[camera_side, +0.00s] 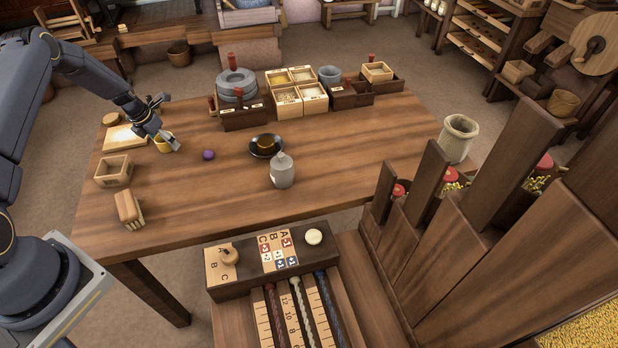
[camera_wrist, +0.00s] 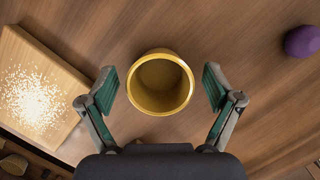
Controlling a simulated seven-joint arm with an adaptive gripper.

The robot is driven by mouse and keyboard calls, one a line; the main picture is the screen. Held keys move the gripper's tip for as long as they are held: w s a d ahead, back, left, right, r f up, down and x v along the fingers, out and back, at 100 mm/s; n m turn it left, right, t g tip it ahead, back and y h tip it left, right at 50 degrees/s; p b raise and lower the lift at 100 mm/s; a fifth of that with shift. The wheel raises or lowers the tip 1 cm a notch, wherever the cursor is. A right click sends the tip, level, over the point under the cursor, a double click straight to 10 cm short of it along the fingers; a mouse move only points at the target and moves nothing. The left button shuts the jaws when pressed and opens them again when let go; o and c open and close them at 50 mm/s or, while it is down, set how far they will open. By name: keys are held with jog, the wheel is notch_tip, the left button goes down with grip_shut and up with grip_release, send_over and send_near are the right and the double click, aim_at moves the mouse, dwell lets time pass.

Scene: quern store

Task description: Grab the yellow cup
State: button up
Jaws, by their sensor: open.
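The yellow cup (camera_wrist: 160,104) stands upright and looks empty on the wooden table, seen from above in the wrist view. My gripper (camera_wrist: 160,88) is open, with one finger on each side of the cup and a gap between each finger and the cup wall. In the side view the yellow cup (camera_side: 160,146) is partly hidden by my gripper (camera_side: 168,122), which is at the left part of the table. I cannot tell from these views how far down the fingertips reach beside the cup.
A purple ball (camera_side: 208,155) lies right of the cup. A board with white grains (camera_wrist: 38,95) lies left of it. A black saucer (camera_side: 253,151) and grey jar (camera_side: 282,172) stand mid-table.

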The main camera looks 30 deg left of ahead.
jog(key=shift+c, duration=0.3)
jog(key=c, duration=1.2)
jog(key=shift+r, duration=0.1)
